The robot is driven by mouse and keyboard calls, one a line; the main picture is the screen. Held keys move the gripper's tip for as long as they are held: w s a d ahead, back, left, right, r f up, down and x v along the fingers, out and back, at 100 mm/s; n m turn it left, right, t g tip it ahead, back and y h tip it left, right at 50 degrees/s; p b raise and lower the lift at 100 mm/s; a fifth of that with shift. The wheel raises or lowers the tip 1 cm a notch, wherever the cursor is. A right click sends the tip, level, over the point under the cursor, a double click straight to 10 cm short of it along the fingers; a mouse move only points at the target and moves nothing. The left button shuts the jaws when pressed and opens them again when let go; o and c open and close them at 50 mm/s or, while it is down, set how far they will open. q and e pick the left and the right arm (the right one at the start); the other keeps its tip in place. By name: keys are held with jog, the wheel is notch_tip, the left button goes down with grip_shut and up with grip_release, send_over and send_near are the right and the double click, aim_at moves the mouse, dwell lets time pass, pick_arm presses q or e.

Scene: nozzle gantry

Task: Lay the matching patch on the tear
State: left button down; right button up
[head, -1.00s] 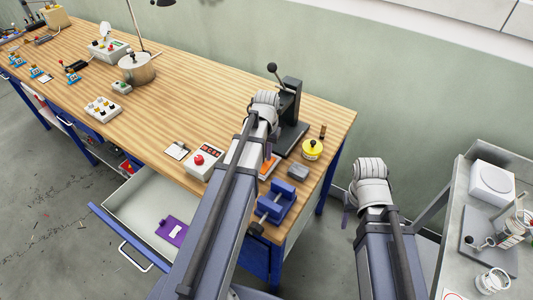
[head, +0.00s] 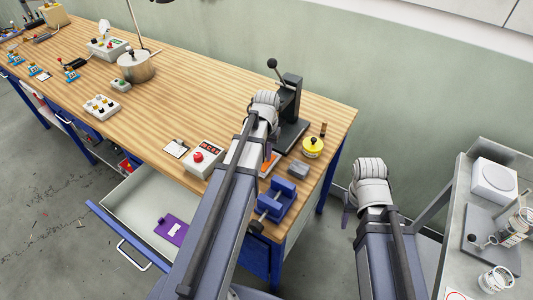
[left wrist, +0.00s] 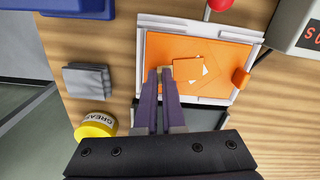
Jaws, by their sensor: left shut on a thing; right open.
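In the left wrist view an orange sheet (left wrist: 215,48) lies in a pale frame (left wrist: 185,21). Small white marks (left wrist: 205,69) near its middle look like the tear. My left gripper (left wrist: 160,75) is over the sheet, its purple fingers shut on a small orange patch (left wrist: 186,71). The patch lies beside or partly over the white marks; whether it touches the sheet I cannot tell. In the head view my arm hides most of the orange sheet (head: 269,164) and the left gripper. My right gripper (head: 349,198) is open, mostly hidden by its arm, off the bench's right end.
A grey block (left wrist: 88,80) and a yellow grease tin (left wrist: 95,126) stand near the frame. A blue vise (head: 277,201), a red-button box (head: 204,158) and a black lever press (head: 290,115) are close by. A drawer (head: 150,215) stands open in front.

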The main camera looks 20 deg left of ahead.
pick_arm(q)
jog(key=c, duration=0.9)
grip_release()
jog(key=shift+c, duration=0.2)
jog(key=shift+r, duration=0.1)
notch_tip(320, 180, up, 7)
jog(key=p, duration=0.7)
jog(key=s+d+m, duration=0.2)
jog(key=s+d, duration=0.4)
jog(key=d, duration=0.4)
jog(key=s+d+m+y, duration=0.1)
jog(key=s+d+m, duration=0.1)
jog(key=s+d, duration=0.5)
jog(key=d, duration=0.4)
jog(key=shift+s, duration=0.3)
